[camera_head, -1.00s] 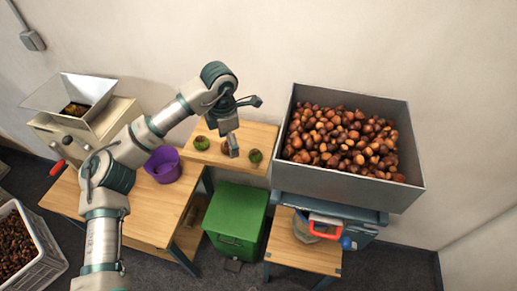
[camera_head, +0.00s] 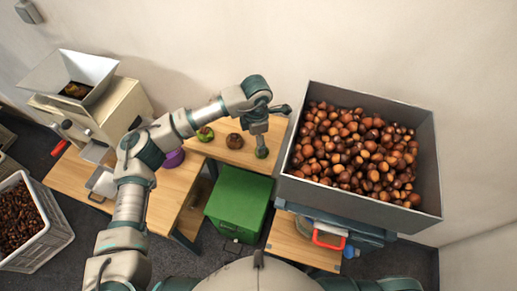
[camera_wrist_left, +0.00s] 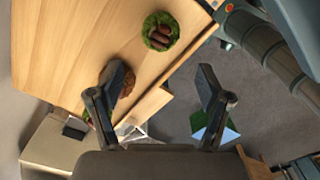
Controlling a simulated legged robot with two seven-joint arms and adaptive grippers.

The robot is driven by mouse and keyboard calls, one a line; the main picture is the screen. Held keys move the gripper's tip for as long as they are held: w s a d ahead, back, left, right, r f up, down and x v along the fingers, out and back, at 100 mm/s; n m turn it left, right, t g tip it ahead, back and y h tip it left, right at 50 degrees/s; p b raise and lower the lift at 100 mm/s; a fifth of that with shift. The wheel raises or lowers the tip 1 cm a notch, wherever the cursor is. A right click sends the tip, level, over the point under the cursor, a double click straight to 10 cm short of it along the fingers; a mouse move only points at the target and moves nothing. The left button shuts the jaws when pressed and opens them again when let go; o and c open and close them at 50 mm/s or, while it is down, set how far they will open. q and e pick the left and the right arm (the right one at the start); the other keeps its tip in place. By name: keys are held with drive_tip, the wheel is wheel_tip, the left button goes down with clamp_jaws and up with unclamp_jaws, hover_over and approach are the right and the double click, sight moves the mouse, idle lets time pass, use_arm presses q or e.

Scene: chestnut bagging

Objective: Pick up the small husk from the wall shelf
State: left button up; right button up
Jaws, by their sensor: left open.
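The wall shelf (camera_head: 218,150) is a light wooden board against the wall. It bears a green husk (camera_head: 204,134) at left, a brown one (camera_head: 234,141) in the middle and a small green one (camera_head: 262,153) at the right end. My left gripper (camera_head: 261,147) is over the right-end husk and partly hides it. In the left wrist view, my left gripper (camera_wrist_left: 163,82) is open and empty. A green husk with brown nuts inside (camera_wrist_left: 160,31) lies beyond the fingertips, near the shelf's edge. The brown husk is partly behind one finger. My right gripper is out of view.
A grey bin full of chestnuts (camera_head: 428,160) stands just right of the shelf. A green box (camera_head: 238,200) is below the shelf. A purple bucket (camera_head: 174,158) is on the workbench (camera_head: 165,205), partly behind my arm. A hopper machine (camera_head: 125,97) stands at left.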

use_arm(q)
drive_tip(key=shift+w+d+f, duration=0.1)
drive_tip(key=shift+d+f, duration=0.25)
drive_tip(key=shift+f, duration=0.25)
drive_tip(key=shift+w+d+f, duration=0.1)
drive_tip(key=shift+d+f, duration=0.25)
drive_tip(key=shift+f, duration=0.25)
drive_tip(key=shift+s+d+f+p, duration=0.1)
drive_tip(key=shift+d+f+p, duration=0.15)
drive_tip(key=shift+f+p, duration=0.25)
drive_tip(key=shift+d+f+p, duration=0.25)
drive_tip(key=shift+f+p, duration=0.2)
drive_tip(key=shift+f, duration=0.05)
drive_tip(key=shift+a+f, duration=0.25)
drive_tip(key=shift+f, duration=0.95)
drive_tip(key=shift+a+f, duration=0.1)
drive_tip(key=shift+f, duration=0.15)
drive_tip(key=shift+w, duration=0.2)
drive_tip(key=c, duration=0.7)
drive_tip(key=shift+r, duration=0.1)
drive_tip(key=c, duration=0.4)
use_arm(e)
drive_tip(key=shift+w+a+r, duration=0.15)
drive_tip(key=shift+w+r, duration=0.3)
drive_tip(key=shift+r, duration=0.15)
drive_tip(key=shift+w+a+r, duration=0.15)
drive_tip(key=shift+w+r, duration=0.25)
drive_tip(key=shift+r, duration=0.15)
